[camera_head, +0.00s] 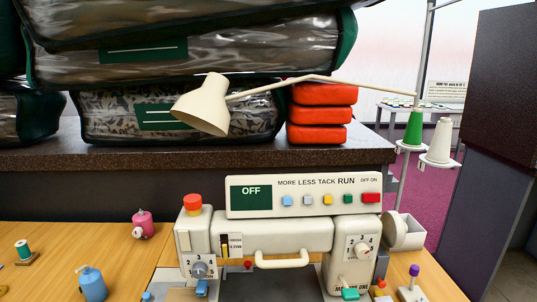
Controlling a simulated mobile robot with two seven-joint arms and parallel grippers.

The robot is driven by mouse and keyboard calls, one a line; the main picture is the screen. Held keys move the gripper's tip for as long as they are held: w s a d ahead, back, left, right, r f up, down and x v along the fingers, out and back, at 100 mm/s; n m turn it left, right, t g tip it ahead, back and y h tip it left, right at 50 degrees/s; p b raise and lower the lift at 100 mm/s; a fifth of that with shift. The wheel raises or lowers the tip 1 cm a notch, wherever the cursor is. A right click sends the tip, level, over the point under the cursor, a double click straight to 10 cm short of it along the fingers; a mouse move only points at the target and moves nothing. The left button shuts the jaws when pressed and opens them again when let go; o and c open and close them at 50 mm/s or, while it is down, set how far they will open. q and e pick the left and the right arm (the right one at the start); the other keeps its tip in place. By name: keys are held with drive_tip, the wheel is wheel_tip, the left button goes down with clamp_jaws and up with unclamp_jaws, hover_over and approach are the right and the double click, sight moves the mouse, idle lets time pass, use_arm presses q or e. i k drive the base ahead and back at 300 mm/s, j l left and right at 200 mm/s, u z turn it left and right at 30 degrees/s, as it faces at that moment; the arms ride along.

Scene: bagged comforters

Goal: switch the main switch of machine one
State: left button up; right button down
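A cream sewing machine (290,235) stands at the lower middle of the head view. Lettering low on its right side is partly hidden and seems to end in "ONE". Its top panel (303,210) has a green display (251,197) that reads "OFF". Right of the display are several small coloured buttons under "MORE LESS TACK RUN". At the panel's right end, a red switch (370,198) sits under the label "OFF ON". I cannot tell which way the switch is tipped. Neither of my grippers is in view.
A red mushroom button (193,203) tops the machine's left end. A lamp (206,105) reaches over from the upper right. Bagged comforters (180,115) and red folded cloth (319,112) lie on the dark shelf (300,158) behind. A blue bottle (91,283) stands on the wooden table at left.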

sight(367, 197)
drive_tip(key=l+u, duration=0.1)
drive_tip(key=l, duration=1.85)
drive_tip(key=i, duration=0.05)
